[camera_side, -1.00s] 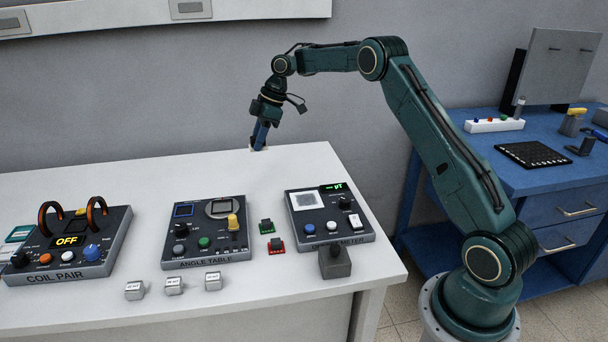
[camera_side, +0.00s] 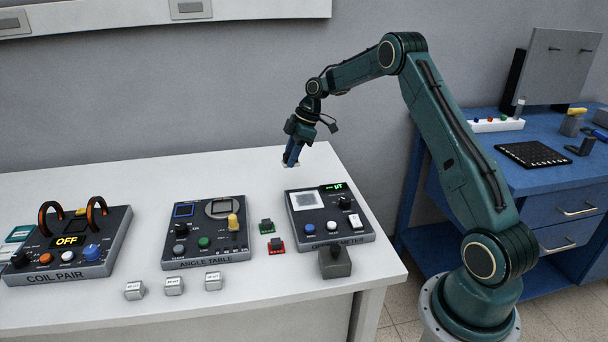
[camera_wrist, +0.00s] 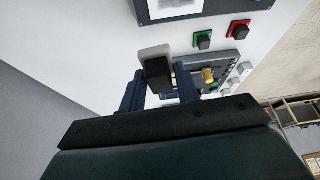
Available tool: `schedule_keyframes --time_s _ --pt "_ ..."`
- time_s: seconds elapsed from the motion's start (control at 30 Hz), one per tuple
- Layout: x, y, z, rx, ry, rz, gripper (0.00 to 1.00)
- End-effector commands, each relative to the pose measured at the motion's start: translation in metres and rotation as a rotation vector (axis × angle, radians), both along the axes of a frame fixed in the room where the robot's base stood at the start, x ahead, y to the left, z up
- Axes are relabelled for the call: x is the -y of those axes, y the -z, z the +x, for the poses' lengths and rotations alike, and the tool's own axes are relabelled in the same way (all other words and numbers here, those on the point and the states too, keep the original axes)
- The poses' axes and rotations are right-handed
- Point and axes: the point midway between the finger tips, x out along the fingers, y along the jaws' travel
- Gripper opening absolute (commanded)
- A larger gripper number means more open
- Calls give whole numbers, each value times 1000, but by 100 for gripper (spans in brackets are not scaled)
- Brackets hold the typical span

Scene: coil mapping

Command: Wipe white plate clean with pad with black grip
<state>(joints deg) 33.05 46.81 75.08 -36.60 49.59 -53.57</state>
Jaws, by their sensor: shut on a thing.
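The white plate (camera_side: 306,200) lies on the top face of the dark meter box, with a grey smudge across its middle. Part of the plate shows at the top of the wrist view (camera_wrist: 172,3). My gripper (camera_side: 291,158) is behind the meter box, toward its left rear corner, and apart from the plate. In the wrist view my gripper (camera_wrist: 160,82) has its blue fingers shut on the black grip of a pale pad (camera_wrist: 155,52). In the side view the pad (camera_side: 289,164) is a small pale edge under the fingertips. The pad's underside is hidden.
The angle table box (camera_side: 206,232) stands left of the meter, with green (camera_side: 266,227) and red (camera_side: 276,245) black-topped blocks between. The coil pair box (camera_side: 68,247) is farther left. Several small labelled blocks (camera_side: 174,286) lie in front. The rear of the table is clear.

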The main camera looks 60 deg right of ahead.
Motion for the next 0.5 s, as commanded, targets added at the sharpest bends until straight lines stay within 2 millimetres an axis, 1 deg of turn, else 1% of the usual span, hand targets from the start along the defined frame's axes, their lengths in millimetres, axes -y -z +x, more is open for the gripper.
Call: schedule_keyframes --time_s 0.03,0.1,0.2,0.3,0.5 --pt "6 6 -8 -2 2 1 14" --pt "12 13 -16 -1 3 -3 14" --pt "18 19 -24 -1 0 -5 14" --pt "21 22 -28 0 -1 -8 14" --pt "21 24 -28 -1 -1 -8 14"
